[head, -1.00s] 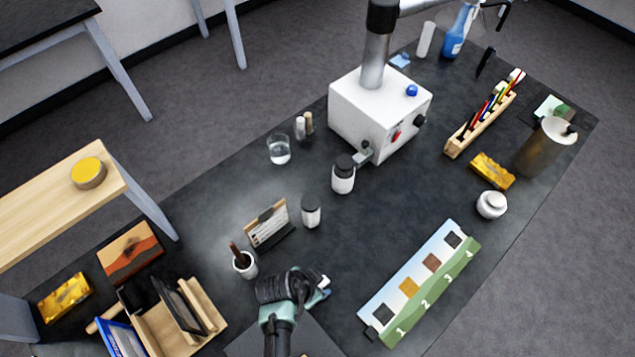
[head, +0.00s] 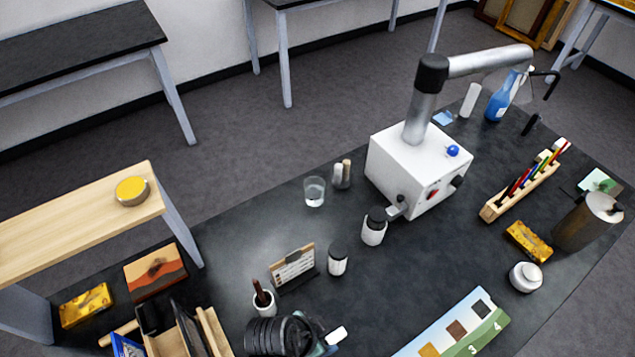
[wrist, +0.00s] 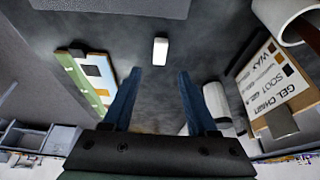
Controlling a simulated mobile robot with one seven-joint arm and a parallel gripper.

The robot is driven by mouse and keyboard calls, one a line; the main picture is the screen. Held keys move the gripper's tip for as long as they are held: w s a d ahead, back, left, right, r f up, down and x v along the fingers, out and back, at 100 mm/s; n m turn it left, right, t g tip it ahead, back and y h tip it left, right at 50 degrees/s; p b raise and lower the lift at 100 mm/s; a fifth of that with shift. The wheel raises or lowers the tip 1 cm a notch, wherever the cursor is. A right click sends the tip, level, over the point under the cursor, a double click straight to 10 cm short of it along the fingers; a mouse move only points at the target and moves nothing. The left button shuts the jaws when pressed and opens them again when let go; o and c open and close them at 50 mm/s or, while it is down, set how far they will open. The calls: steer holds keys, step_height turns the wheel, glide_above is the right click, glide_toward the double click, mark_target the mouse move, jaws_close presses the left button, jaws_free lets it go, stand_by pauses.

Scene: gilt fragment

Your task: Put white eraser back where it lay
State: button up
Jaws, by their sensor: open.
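The white eraser (head: 336,335) shows at the bottom of the head view, beside my gripper (head: 322,347). In the wrist view the eraser (wrist: 160,51) is a small white block on the dark table, just beyond the fingertips and about midway between them. My gripper (wrist: 157,76) is open, with two blue fingers spread and nothing between them. I cannot tell the exact height of the fingertips above the table.
A numbered colour strip (head: 462,338) lies right of my gripper. A label stand (head: 293,270), a white cup (head: 265,301) and a dark-capped jar (head: 338,260) stand behind it. A wooden rack (head: 213,331) is at left. The table's middle (head: 420,265) is clear.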

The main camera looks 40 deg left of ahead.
steer(key=shift+v, duration=1.65)
steer(key=w+a+r+t+y, duration=0.3)
steer(key=w+r+t, duration=0.1)
steer(key=w+r, duration=0.9)
steer(key=w+d+r+n+t+y, duration=0.15)
steer(key=w+r+t, duration=0.3)
steer(key=r, duration=0.75)
steer(key=w+d+r+t+h, duration=0.1)
steer(key=w+d+r+t, duration=0.3)
steer(key=r, duration=0.8)
steer(key=d+r+t, duration=0.2)
steer(key=r, duration=0.6)
steer(key=d+r+t, duration=0.2)
steer(key=r, duration=0.6)
steer(key=s+d+r+n+t+h, duration=0.1)
steer(key=s+d+r+t, duration=0.2)
steer(key=r, duration=0.6)
steer(key=s+d+r+n+t+h, duration=0.1)
steer(key=s+d+r+t, duration=0.2)
steer(key=s+r, duration=0.5)
steer(key=shift+d+r, duration=0.3)
steer(key=shift+r, duration=0.45)
